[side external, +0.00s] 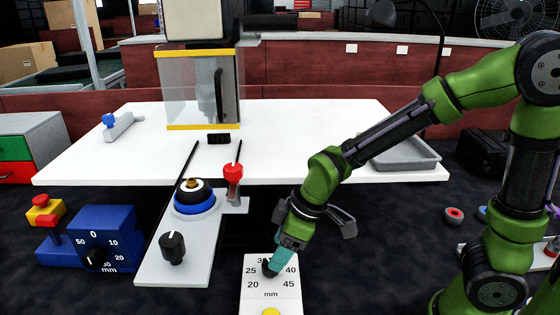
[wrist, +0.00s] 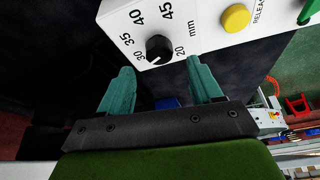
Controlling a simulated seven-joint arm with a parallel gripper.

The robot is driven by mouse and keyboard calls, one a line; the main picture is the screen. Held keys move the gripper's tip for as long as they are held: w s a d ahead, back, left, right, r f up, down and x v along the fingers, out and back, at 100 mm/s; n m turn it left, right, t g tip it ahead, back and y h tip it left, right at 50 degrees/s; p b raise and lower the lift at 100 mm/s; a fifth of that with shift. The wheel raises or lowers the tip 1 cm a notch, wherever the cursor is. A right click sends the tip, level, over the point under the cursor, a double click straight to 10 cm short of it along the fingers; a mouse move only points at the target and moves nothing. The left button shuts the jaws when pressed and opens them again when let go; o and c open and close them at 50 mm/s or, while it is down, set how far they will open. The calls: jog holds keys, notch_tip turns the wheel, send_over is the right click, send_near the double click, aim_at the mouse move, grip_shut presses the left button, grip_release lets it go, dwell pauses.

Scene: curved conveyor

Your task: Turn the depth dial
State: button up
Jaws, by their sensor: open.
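A white panel marked in mm has a black dial (wrist: 159,48) with a short white line pointing to the lower left, near the 30; the 25 is not visible there. In the side view my gripper (side external: 277,260) is down at this panel, partly covering the dial (side external: 267,268). In the wrist view my gripper (wrist: 160,72) is open, with its teal fingers to either side of the dial and their tips just short of it in the picture. I cannot tell whether they touch it. A blue box (side external: 118,228) marked in mm also carries a black dial (side external: 95,258).
The white panel has a yellow button (wrist: 236,17) labelled RELEASE. A grey plate (side external: 190,270) left of my gripper holds a black knob (side external: 172,247), a blue-ringed knob (side external: 194,197) and a red-topped post (side external: 233,171). A white table (side external: 300,130) lies behind; a grey tray (side external: 405,155) is on its right.

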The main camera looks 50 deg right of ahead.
jog(key=v, duration=1.2)
jog(key=s+d+r+m+t, duration=0.25)
jog(key=s+d+m, duration=0.35)
jog(key=m, duration=0.5)
jog(key=s+a+r+g, duration=0.2)
jog(key=s+a, duration=0.2)
jog(key=a, duration=0.4)
jog(key=s+a+r+g+h, duration=0.1)
jog(key=s+a+r+g, duration=0.1)
jog(key=a, duration=0.7)
jog(key=shift+s+g, duration=0.55)
jog(key=shift+s, duration=0.7)
jog(key=shift+r, duration=0.1)
